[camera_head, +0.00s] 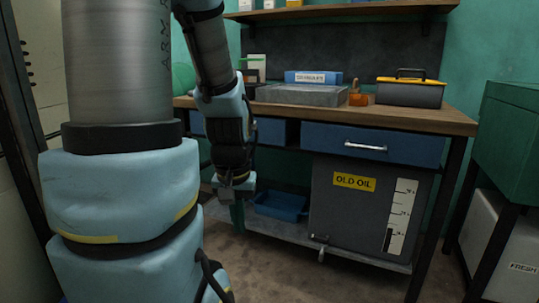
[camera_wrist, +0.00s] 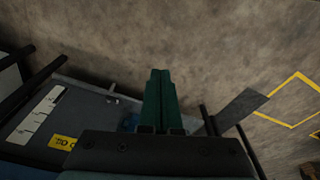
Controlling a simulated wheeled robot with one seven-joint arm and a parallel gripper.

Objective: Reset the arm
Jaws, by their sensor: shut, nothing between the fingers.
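My gripper (camera_wrist: 160,100) shows in the wrist view as two green fingers side by side with no gap, shut and empty, above the brown floor. In the head view, my arm hangs down at the left and centre-left, in front of the workbench. My gripper (camera_head: 234,190) is at the arm's lower end there, low and small, near the bench's lower shelf.
A workbench (camera_head: 440,119) with blue drawers stands ahead, bearing a grey tray (camera_head: 300,97) and a toolbox (camera_head: 410,94). Below are an OLD OIL tank (camera_head: 345,215) and a blue bin (camera_head: 280,206). A green cabinet (camera_head: 510,140) stands right. Floor in front is clear.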

